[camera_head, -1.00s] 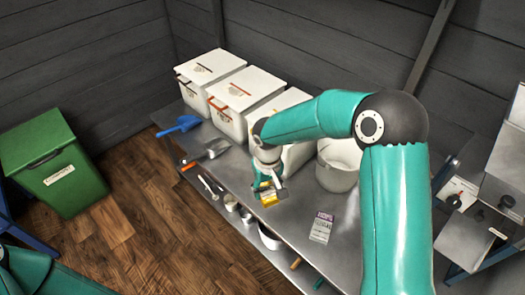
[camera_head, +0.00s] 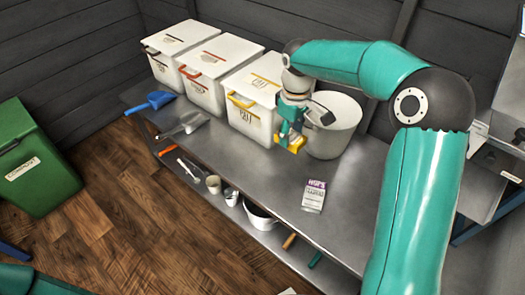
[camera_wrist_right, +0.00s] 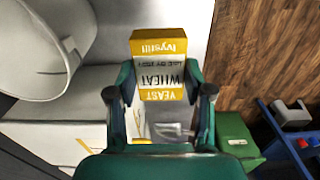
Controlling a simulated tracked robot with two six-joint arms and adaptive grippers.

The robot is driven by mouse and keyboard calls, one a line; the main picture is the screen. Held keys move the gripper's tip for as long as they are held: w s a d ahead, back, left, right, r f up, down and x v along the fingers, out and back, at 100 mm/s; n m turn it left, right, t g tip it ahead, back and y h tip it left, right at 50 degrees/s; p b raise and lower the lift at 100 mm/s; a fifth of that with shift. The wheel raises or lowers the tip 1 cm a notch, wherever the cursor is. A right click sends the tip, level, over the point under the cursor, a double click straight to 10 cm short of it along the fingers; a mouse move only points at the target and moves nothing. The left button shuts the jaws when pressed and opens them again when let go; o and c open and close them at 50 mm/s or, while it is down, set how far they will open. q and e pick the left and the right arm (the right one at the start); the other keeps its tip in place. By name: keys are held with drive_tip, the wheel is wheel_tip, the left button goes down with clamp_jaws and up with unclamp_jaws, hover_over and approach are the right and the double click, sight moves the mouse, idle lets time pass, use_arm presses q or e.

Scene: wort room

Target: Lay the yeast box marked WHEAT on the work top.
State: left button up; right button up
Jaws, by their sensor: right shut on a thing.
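The yeast box marked WHEAT (camera_wrist_right: 160,68) is white with yellow ends, and its lettering is upside down in the right wrist view. My right gripper (camera_wrist_right: 163,92) is shut on it, with a finger on each side. In the head view the yellow of the box (camera_head: 297,146) shows below the right gripper (camera_head: 291,130), in front of the white bucket. It appears held above the grey work top (camera_head: 255,185); the exact gap is hard to judge. My left gripper is out of view.
Several white lidded bins (camera_head: 205,72) line the back, with a white bucket (camera_head: 334,128) beside them. A blue scoop (camera_head: 150,103), a metal scoop (camera_head: 184,125) and a hops packet (camera_head: 314,196) lie on the work top. Its middle is bare.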

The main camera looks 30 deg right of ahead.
sight(285, 181)
wheel_tip(285, 181, down, 19)
drive_tip(key=b, duration=0.2)
drive_tip(key=shift+b, duration=0.4)
drive_tip(key=shift+f, duration=0.1)
drive_tip(key=o, duration=1)
drive_tip(key=shift+o, duration=0.2)
drive_tip(key=shift+r, duration=0.2)
wheel_tip(285, 181, up, 12)
drive_tip(key=p, duration=0.2)
drive_tip(key=shift+f, duration=0.1)
